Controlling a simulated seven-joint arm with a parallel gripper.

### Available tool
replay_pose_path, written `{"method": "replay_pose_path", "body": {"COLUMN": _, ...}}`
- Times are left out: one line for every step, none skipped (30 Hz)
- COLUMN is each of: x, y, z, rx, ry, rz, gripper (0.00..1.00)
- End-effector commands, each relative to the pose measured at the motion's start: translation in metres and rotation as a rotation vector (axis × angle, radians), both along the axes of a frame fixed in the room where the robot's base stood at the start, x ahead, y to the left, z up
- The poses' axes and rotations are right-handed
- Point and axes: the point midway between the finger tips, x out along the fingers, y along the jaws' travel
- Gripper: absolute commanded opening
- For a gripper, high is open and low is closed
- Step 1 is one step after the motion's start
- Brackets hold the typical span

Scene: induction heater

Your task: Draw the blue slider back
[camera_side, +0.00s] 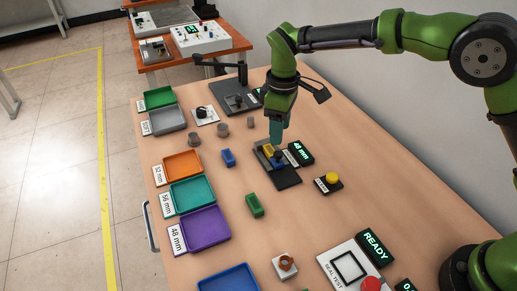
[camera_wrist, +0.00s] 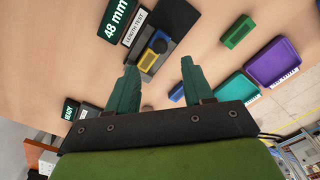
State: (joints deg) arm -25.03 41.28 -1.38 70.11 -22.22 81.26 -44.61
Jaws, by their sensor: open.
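The blue slider (camera_side: 279,163) sits on the black plate of the length tester (camera_side: 286,180), with a dark knob on it. A yellow block (camera_side: 268,149) lies on the plate beside the slider, at its far end in the side view. In the wrist view the slider (camera_wrist: 155,45) shows just beyond my fingertips, with the yellow block (camera_wrist: 147,60) near the left finger. My gripper (camera_wrist: 158,62) is open, its fingers apart, with nothing held. In the side view my gripper (camera_side: 276,146) is over the tester and partly hides the block; contact cannot be told.
A display reading 48 mm (camera_side: 300,153) stands right beside the tester. A yellow button (camera_side: 332,178) is to its right. Loose blue (camera_side: 228,157) and green (camera_side: 254,205) blocks lie to the left and front. Orange (camera_side: 184,152), teal (camera_side: 215,202) and purple (camera_side: 229,234) trays line the left edge.

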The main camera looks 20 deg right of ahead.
Motion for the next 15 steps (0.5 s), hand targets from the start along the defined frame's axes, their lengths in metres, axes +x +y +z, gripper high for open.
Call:
{"method": "replay_pose_path", "body": {"x": -0.001, "y": 0.0, "z": -0.013, "rx": -0.003, "ry": 0.004, "rz": 0.001, "gripper": 0.51}}
{"method": "replay_pose_path", "body": {"x": -0.001, "y": 0.0, "z": -0.019, "rx": -0.002, "ry": 0.004, "rz": 0.001, "gripper": 0.51}}
{"method": "replay_pose_path", "body": {"x": -0.001, "y": 0.0, "z": -0.027, "rx": -0.002, "ry": 0.004, "rz": 0.0, "gripper": 0.51}}
{"method": "replay_pose_path", "body": {"x": -0.001, "y": 0.0, "z": -0.033, "rx": -0.002, "ry": 0.004, "rz": 0.0, "gripper": 0.51}}
{"method": "replay_pose_path", "body": {"x": -0.001, "y": 0.0, "z": -0.039, "rx": -0.003, "ry": 0.003, "rz": 0.001, "gripper": 0.51}}
{"method": "replay_pose_path", "body": {"x": -0.001, "y": 0.0, "z": -0.045, "rx": -0.001, "ry": 0.003, "rz": 0.001, "gripper": 0.51}}
{"method": "replay_pose_path", "body": {"x": -0.001, "y": 0.0, "z": -0.05, "rx": -0.001, "ry": 0.003, "rz": 0.001, "gripper": 0.51}}
{"method": "replay_pose_path", "body": {"x": -0.001, "y": 0.0, "z": -0.054, "rx": -0.001, "ry": 0.003, "rz": 0.0, "gripper": 0.51}}
{"method": "replay_pose_path", "body": {"x": 0.0, "y": 0.0, "z": -0.059, "rx": -0.001, "ry": 0.001, "rz": 0.0, "gripper": 0.51}}
{"method": "replay_pose_path", "body": {"x": 0.0, "y": 0.0, "z": -0.062, "rx": -0.001, "ry": 0.001, "rz": 0.0, "gripper": 0.51}}
{"method": "replay_pose_path", "body": {"x": 0.0, "y": 0.0, "z": -0.065, "rx": -0.001, "ry": 0.001, "rz": 0.0, "gripper": 0.51}}
{"method": "replay_pose_path", "body": {"x": 0.0, "y": 0.0, "z": -0.068, "rx": -0.001, "ry": -0.001, "rz": 0.0, "gripper": 0.51}}
{"method": "replay_pose_path", "body": {"x": 0.0, "y": 0.0, "z": -0.07, "rx": -0.001, "ry": -0.001, "rz": 0.0, "gripper": 0.51}}
{"method": "replay_pose_path", "body": {"x": 0.0, "y": 0.0, "z": -0.071, "rx": -0.001, "ry": 0.001, "rz": 0.0, "gripper": 0.51}}
{"method": "replay_pose_path", "body": {"x": 0.0, "y": 0.0, "z": -0.073, "rx": -0.001, "ry": 0.001, "rz": 0.0, "gripper": 0.51}}
